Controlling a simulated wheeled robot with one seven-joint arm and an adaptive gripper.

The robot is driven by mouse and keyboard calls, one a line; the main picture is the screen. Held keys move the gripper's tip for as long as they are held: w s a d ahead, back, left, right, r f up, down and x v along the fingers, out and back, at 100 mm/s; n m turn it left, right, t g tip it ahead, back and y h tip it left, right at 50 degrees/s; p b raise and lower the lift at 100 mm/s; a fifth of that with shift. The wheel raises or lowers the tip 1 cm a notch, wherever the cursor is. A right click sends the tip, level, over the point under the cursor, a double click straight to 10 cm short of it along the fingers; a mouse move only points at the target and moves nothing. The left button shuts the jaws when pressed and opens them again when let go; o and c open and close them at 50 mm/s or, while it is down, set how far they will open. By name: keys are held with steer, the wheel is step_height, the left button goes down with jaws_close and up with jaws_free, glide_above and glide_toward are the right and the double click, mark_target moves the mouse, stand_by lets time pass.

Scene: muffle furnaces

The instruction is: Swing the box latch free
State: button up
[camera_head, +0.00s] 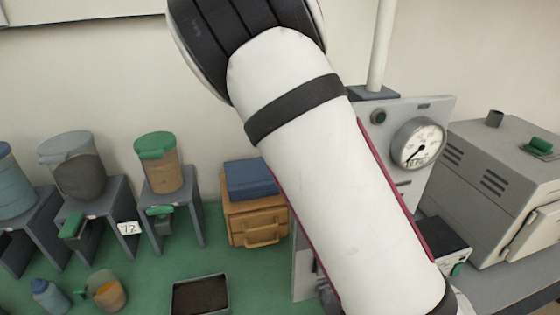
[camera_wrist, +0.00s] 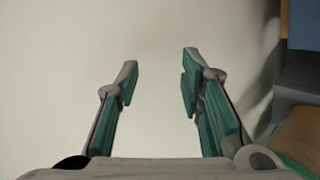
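A wooden box (camera_head: 240,222) with a blue block (camera_head: 250,178) on top stands by the wall in the head view, left of my arm. A bar-like wooden piece (camera_head: 263,236) shows on its front; I cannot tell whether it is the latch. My gripper (camera_wrist: 158,75) is open and empty in the wrist view, its two teal-padded fingers apart before a pale surface. The gripper is not visible in the head view. A blue thing (camera_wrist: 305,25) and a brown surface (camera_wrist: 302,138) show at the wrist view's right edge, clear of the fingers.
My arm hides part of a grey panel (camera_head: 437,120) with a round gauge (camera_head: 418,143). A grey furnace (camera_head: 490,195) stands at right. Several canisters on dark stands, including one with a green lid (camera_head: 155,143), line the left. An open dark tray (camera_head: 201,279) sits on the green surface in front.

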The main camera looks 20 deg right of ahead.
steer(key=s+d+f+n+g+h, duration=0.1)
steer(key=s+f+n+g+h, duration=0.1)
steer(key=s+f+n+g, duration=0.35)
steer(key=s+d+f+n+g+h, duration=0.1)
steer(key=s+f+n+g+h, duration=0.15)
steer(key=s+n, duration=0.55)
steer(key=shift+m, duration=0.65)
steer(key=x, duration=1.2)
steer(key=shift+s+d+f+p, duration=0.15)
steer(key=shift+s+f+p, duration=0.15)
steer(key=shift+s+f, duration=0.05)
jaws_close()
